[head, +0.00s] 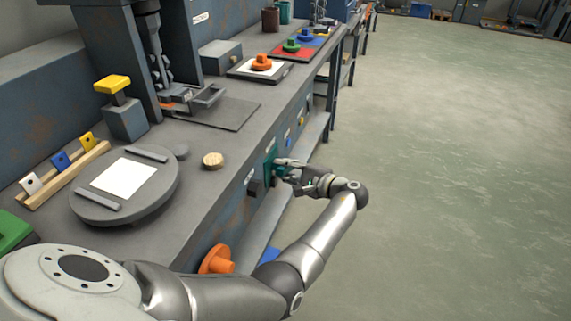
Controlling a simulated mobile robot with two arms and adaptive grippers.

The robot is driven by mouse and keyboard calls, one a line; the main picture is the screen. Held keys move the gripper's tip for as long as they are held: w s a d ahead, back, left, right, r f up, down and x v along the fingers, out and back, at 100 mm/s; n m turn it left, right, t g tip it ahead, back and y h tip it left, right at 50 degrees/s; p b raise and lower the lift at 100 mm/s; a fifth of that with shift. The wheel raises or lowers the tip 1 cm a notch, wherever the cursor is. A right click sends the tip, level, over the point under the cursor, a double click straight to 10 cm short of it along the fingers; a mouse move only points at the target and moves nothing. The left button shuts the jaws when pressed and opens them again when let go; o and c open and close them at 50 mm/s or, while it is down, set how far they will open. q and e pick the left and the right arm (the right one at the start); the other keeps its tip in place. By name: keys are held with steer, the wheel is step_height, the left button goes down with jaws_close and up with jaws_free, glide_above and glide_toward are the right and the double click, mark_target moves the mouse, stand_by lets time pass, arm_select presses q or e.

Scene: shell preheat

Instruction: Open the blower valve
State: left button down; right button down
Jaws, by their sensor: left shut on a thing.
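My left gripper (284,170) is at the front face of the workbench, its fingers shut on a small teal handle. The handle is mostly hidden by the fingers. It sits in front of a teal plate (270,163) on the bench front. A small label beside the plate is too small to read, so I cannot tell from it whether this is the blower valve. A dark block (255,187) is just left of the plate. A large orange knob (217,261) sticks out of the bench front nearer to me. My right gripper is out of view.
The bench top holds a round grey turntable (130,218) with a white sheet, a yellow-topped post (112,85), a wooden disc (213,160) and a rack of coloured tags (62,165). More coloured knobs stand farther back. The floor (450,180) to the right is clear.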

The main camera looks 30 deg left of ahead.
arm_select(q)
steer(key=m+g+h+p, duration=0.1)
steer(key=m+p, duration=0.2)
steer(key=m, duration=0.1)
steer(key=shift+r+g, duration=0.1)
steer(key=shift+g, duration=0.2)
steer(key=shift+a+m+h, duration=0.1)
steer(key=shift+m+h, duration=0.2)
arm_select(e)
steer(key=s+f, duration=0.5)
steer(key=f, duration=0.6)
arm_select(q)
steer(key=shift+m+g, duration=0.3)
steer(key=shift+g, duration=0.1)
steer(key=shift+m, duration=0.3)
steer(key=m+g+b, duration=0.1)
steer(key=m+g+h+b, duration=0.1)
steer(key=b, duration=0.1)
steer(key=shift+f+m+b, duration=0.2)
steer(key=shift+m+b, duration=0.1)
steer(key=shift+m, duration=0.1)
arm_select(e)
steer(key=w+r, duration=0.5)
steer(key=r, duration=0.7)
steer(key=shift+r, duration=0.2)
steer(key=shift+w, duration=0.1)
arm_select(q)
steer(key=c, duration=1.3)
jaws_free()
